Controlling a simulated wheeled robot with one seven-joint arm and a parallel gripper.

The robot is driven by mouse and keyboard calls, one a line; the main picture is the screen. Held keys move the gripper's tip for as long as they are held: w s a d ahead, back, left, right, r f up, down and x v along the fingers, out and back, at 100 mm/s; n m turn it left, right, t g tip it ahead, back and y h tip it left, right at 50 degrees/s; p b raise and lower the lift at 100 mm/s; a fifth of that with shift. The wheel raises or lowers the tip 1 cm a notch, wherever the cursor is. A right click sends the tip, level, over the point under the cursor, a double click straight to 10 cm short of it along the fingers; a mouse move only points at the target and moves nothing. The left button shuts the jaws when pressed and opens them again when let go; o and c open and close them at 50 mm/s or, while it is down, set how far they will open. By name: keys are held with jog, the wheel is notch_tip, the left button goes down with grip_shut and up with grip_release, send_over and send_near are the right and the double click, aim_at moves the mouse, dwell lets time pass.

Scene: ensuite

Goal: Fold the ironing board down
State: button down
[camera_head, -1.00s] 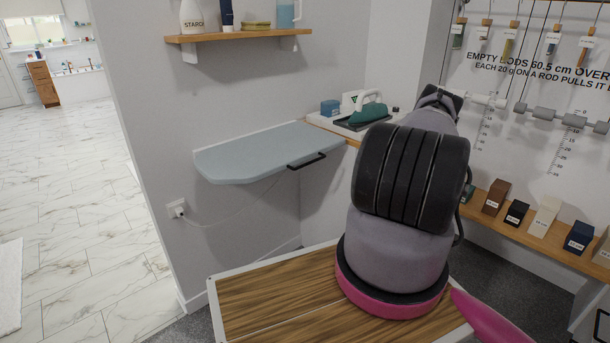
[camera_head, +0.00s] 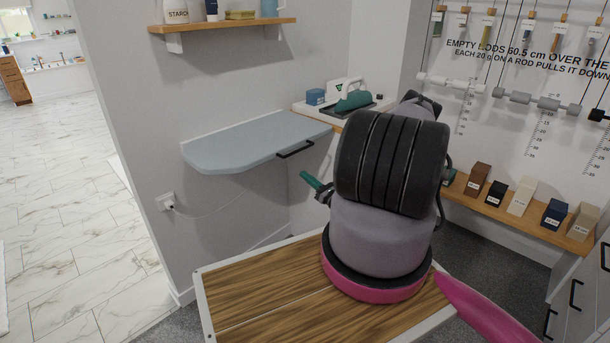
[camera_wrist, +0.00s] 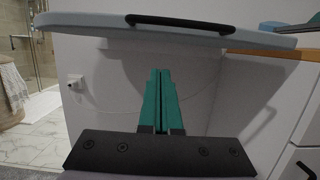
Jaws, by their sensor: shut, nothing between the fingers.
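The ironing board (camera_head: 245,143) is a light blue-grey panel that sticks out level from the wall, with a black bar handle (camera_head: 295,149) on its front edge. In the wrist view the board's edge (camera_wrist: 90,25) and its handle (camera_wrist: 180,23) cross the top of the picture. My gripper (camera_head: 306,177) has green fingers and shows just below and to the right of the handle in the head view. In the wrist view the fingers (camera_wrist: 160,75) are shut together, empty, and point at the wall beneath the board. They appear apart from board and handle.
A wooden counter (camera_head: 318,112) with an iron (camera_head: 354,99) on a dark tray adjoins the board's right end. A wall shelf (camera_head: 225,24) hangs above. A power outlet (camera_head: 166,202) with a cord is at lower left. Small boxes stand on a ledge (camera_head: 510,210) at right.

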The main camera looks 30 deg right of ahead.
jog(key=w+a+r, duration=0.2)
jog(key=w+r, duration=0.3)
jog(key=shift+r, duration=0.15)
dwell(0.4)
notch_tip(320, 180, up, 11)
jog(key=g, duration=0.1)
send_over(287, 152)
jog(key=r+v, duration=0.1)
jog(key=v, duration=0.3)
jog(key=shift+s+d+f, duration=0.15)
jog(key=shift+s+f, duration=0.05)
